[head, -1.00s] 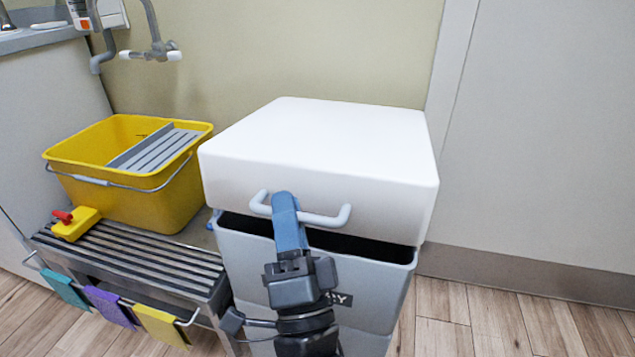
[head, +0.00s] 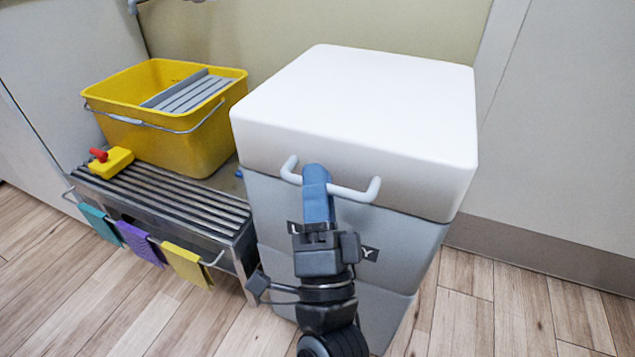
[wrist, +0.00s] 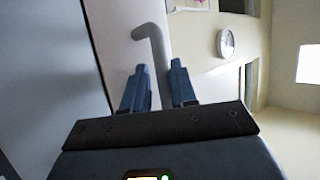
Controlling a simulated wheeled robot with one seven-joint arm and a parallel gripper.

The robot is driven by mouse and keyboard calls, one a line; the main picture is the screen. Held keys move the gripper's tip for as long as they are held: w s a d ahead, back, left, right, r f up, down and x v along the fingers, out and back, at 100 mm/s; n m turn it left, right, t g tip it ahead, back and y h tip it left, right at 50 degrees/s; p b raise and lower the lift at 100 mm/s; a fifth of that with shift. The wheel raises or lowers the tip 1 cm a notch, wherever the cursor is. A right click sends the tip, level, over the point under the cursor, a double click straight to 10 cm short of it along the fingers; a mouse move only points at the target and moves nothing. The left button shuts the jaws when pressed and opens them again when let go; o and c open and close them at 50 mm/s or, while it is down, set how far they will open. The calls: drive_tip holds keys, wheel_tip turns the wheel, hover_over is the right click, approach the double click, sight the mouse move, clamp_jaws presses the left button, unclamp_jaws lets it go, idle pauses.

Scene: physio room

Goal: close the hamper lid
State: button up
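The hamper has a white lid (head: 370,100) over a grey body (head: 400,230), partly hidden by my arm. The lid sits down on the body, with no dark gap showing along its front edge. A pale bar handle (head: 357,192) is on the lid's front face. My gripper (head: 316,175) is at the handle, left of its middle.
A slatted metal bench (head: 165,190) stands left of the hamper, close to it. A yellow bucket (head: 180,140) and a small yellow object with a red knob (head: 112,163) are on it. Coloured cloths (head: 140,243) hang from its front rail. Wood floor (head: 510,310) is clear at right.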

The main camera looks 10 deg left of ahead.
drive_tip(key=shift+o, duration=1.4)
drive_tip(key=shift+w+d+f, duration=0.1)
drive_tip(key=shift+f, duration=0.3)
drive_tip(key=v, duration=0.7)
drive_tip(key=shift+s+p, duration=0.4)
drive_tip(key=shift+s, duration=0.05)
